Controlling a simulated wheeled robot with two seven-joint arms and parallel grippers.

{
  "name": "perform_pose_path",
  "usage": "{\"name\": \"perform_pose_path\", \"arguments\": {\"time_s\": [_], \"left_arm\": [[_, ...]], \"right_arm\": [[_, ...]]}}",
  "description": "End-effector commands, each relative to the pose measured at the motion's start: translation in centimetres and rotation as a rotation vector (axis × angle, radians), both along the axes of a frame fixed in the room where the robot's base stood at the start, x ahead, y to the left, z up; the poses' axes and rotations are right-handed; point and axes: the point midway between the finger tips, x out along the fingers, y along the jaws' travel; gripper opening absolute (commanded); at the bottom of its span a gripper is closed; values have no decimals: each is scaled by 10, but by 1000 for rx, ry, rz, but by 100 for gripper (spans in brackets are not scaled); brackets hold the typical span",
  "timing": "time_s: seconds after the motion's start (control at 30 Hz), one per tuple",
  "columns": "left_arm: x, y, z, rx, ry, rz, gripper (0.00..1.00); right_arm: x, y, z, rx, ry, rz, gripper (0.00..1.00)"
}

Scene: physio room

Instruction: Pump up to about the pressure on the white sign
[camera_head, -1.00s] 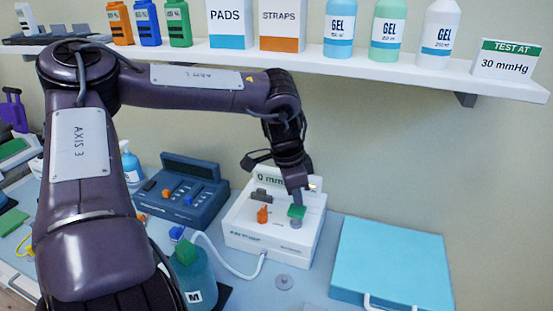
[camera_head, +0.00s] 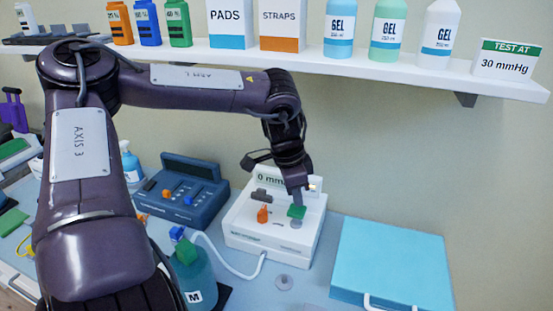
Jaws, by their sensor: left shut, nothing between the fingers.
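The white sign (camera_head: 506,62) on the shelf's right end reads "TEST AT 30 mmHg". The white pump unit (camera_head: 260,243) stands on the table below. Its display (camera_head: 268,178) shows 0 and part of "mmHg", with my gripper covering the rest. An orange knob (camera_head: 263,214) and a green button (camera_head: 297,212) sit on its top. My left gripper (camera_head: 298,198) is shut and empty, pointing down with its tips just above or at the green button; I cannot tell if they touch. A bottle-like cuff body marked M (camera_head: 198,270) stands left of the unit, partly behind my arm. My right gripper is not in view.
A white hose (camera_head: 228,268) runs to the pump unit. A dark blue device (camera_head: 185,197) stands to its left and a light blue case (camera_head: 392,265) to its right. The shelf (camera_head: 390,68) with bottles and boxes hangs above.

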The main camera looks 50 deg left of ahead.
Motion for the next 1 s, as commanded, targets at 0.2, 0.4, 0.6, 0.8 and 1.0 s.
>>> {"name": "perform_pose_path", "arguments": {"time_s": [0.2, 0.4, 0.6, 0.8, 1.0], "left_arm": [[0, 0, -3, 0, 0, 0, 0], [0, 0, -13, -1, 1, 0, 0], [0, 0, -24, -1, 1, 0, 0], [0, 0, -34, 0, 1, 0, 0], [-1, 0, -45, -1, 3, 1, 0]], "right_arm": [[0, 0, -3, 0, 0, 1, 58], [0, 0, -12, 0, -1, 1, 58], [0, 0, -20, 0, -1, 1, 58], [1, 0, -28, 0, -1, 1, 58], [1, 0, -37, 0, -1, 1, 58]]}}
